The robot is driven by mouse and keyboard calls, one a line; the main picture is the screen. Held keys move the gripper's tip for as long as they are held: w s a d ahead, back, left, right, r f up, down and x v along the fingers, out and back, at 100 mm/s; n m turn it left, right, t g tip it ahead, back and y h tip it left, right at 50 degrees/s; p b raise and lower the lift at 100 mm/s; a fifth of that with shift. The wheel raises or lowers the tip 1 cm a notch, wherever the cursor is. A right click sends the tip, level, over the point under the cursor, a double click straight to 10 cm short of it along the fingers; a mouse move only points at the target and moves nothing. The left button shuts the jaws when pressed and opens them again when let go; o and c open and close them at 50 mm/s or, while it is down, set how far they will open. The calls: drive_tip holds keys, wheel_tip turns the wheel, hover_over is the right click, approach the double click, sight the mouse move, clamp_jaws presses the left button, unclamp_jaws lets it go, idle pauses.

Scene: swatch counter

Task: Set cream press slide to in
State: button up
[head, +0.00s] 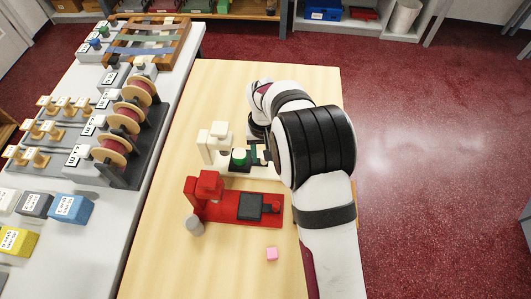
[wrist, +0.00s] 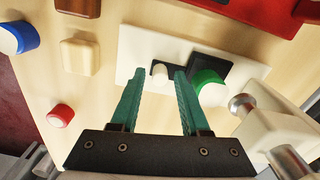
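The cream press (head: 206,147) stands on the wooden table, partly hidden by my arm; it also shows in the wrist view (wrist: 270,124). Its dark slide plate (wrist: 212,68) carries a green cylinder (wrist: 208,84), which sits beside the metal ram, not under it. The green cylinder (head: 239,157) also shows in the head view. A cream knob (wrist: 160,72) stands at the slide's outer end. My gripper (wrist: 158,74) is open, its teal fingers on either side of the knob with gaps visible. Whether the tips are level with the knob is hard to tell.
A wooden block (wrist: 80,56), a blue cylinder (wrist: 12,38) and a red-topped piece (wrist: 60,115) lie beyond the knob end.

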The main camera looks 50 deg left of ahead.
drive_tip(key=shift+o, duration=0.3)
drive_tip(key=shift+r, duration=0.1)
wheel_tip(320, 180, up, 16)
drive_tip(key=shift+f, duration=0.2)
wheel_tip(320, 180, down, 16)
drive_tip(key=m, duration=1.8)
